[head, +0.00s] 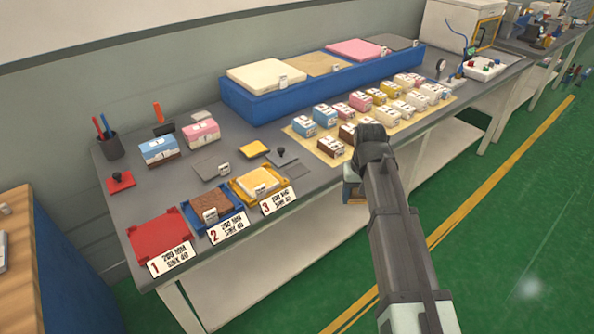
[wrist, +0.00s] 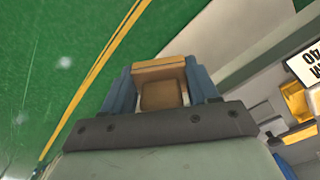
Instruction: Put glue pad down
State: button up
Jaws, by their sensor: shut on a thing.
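My gripper (wrist: 160,90) is shut on a tan-brown block, which I take to be the glue pad (wrist: 160,68); it sits between the two blue fingers in the wrist view. In the head view my gripper (head: 354,188) hangs just in front of the table's front edge, and only a small tan bit of the held block shows at its tip. The arm hides most of it. The held block is apart from the grey tabletop (head: 330,178).
At the front left are a red tray (head: 160,233), a blue tray (head: 238,216) with a brown block, and a yellow tray (head: 240,192) with a cream block. Several labelled boxes stand on a tan mat (head: 296,135). A long blue stand (head: 260,110) lies behind. Bare table shows between.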

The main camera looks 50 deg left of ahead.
jog(key=s+a+r+n, duration=0.1)
jog(key=s+a+r, duration=0.2)
jog(key=a, duration=0.5)
jog(key=s+a+r+n, duration=0.2)
jog(key=s+a+r, duration=0.1)
jog(key=a, duration=0.6)
notch_tip(320, 180, up, 3)
jog(key=n, duration=0.4)
send_over(297, 170)
jog(key=shift+a+f+h, duration=0.1)
jog(key=shift+h, duration=0.2)
jog(key=shift+f, duration=0.1)
jog(key=shift+f, duration=4.7)
jog(key=shift+f, duration=0.6)
